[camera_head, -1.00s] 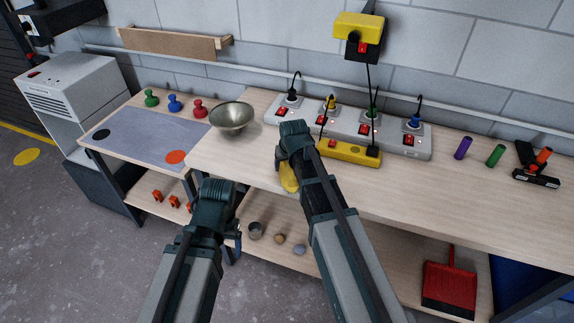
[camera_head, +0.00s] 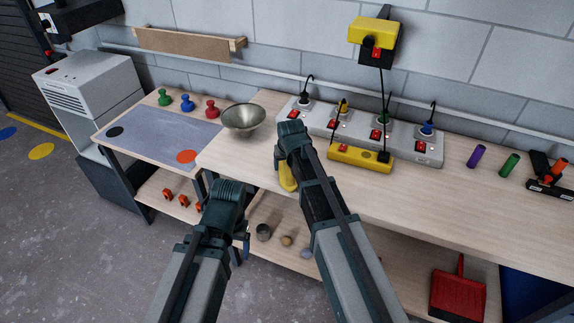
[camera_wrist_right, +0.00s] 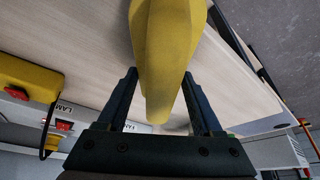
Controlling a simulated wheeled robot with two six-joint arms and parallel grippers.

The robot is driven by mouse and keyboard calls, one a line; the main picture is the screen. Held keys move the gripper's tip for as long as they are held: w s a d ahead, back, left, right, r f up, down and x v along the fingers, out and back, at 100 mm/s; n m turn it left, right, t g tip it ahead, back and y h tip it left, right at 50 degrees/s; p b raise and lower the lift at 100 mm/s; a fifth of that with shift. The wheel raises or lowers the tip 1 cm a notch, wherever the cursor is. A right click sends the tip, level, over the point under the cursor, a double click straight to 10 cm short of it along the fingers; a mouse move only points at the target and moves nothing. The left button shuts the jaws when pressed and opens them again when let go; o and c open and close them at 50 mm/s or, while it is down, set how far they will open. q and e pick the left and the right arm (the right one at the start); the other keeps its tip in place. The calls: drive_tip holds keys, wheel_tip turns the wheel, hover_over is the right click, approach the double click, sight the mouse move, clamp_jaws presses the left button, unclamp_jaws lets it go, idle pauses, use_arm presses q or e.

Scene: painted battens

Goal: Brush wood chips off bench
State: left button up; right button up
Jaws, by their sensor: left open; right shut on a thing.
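My right gripper (camera_wrist_right: 162,105) is shut on a yellow thing (camera_wrist_right: 165,60) with a tapered end, seen close in the right wrist view. The yellow thing also shows in the head view (camera_head: 287,177), below the right wrist at the front edge of the bench (camera_head: 440,200). I cannot tell whether it touches the bench or what its far end looks like. My left gripper (camera_head: 228,203) is open and empty, low in front of the bench. Its fingers are mostly hidden. I make out no wood chips on the bench top.
A metal bowl (camera_head: 243,119), a grey power strip (camera_head: 405,145) and a yellow switch block (camera_head: 360,160) stand on the bench. Purple (camera_head: 476,156) and green (camera_head: 509,165) cylinders stand at right. A red dustpan (camera_head: 458,292) is on the lower shelf. The bench's right front is clear.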

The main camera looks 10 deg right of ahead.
drive_tip(key=shift+s+d+r, duration=0.1)
drive_tip(key=shift+s+d, duration=0.5)
drive_tip(key=shift+d, duration=0.25)
drive_tip(key=shift+s+d, duration=0.55)
drive_tip(key=shift+d, duration=0.3)
wheel_tip(320, 180, up, 6)
drive_tip(key=p, duration=0.6)
drive_tip(key=shift+r, duration=0.1)
wheel_tip(320, 180, up, 3)
drive_tip(key=p, duration=0.3)
